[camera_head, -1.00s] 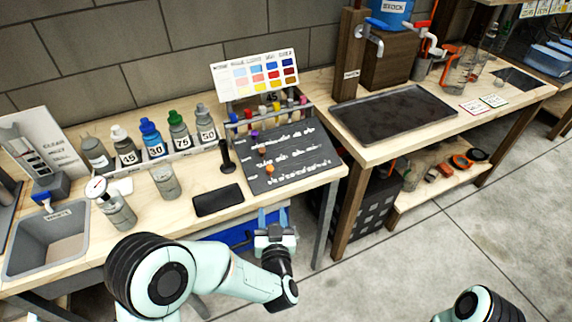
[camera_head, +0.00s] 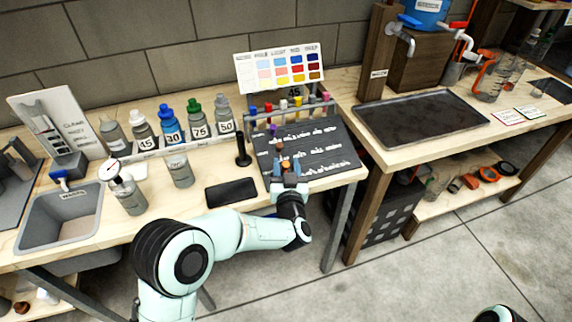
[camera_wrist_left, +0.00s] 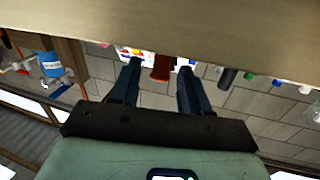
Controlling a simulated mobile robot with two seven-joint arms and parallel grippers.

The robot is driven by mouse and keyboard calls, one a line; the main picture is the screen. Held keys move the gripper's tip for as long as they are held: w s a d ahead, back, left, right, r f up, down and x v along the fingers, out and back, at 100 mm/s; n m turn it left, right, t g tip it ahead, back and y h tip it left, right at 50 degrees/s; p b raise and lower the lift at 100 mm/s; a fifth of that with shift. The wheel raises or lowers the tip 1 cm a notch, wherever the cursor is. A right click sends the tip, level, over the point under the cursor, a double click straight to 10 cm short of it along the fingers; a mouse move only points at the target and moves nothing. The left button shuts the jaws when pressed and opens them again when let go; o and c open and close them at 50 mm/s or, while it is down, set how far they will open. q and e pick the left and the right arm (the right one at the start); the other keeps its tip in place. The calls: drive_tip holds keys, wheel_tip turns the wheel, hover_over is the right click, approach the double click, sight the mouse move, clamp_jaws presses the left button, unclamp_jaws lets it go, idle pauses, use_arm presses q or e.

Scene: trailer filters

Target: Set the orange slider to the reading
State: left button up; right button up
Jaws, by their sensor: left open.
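The dark sloped slider board (camera_head: 325,162) stands at the right end of the bench, with white markings in rows. The fingers partly hide the lower knob in the head view. My right gripper is out of view.
A black upright post (camera_head: 242,150) and a dark flat pad (camera_head: 231,192) lie left of the board. Bottles (camera_head: 172,124) stand along the back, with a colour chart (camera_head: 280,68) behind the board. A dark tray (camera_head: 420,117) is on the right bench.

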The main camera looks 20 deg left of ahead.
use_arm(q)
drive_tip(key=shift+w+a, duration=0.2)
drive_tip(key=shift+w, duration=0.4)
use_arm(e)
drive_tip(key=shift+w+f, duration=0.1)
use_arm(q)
clamp_jaws()
drive_tip(key=shift+d, duration=0.1)
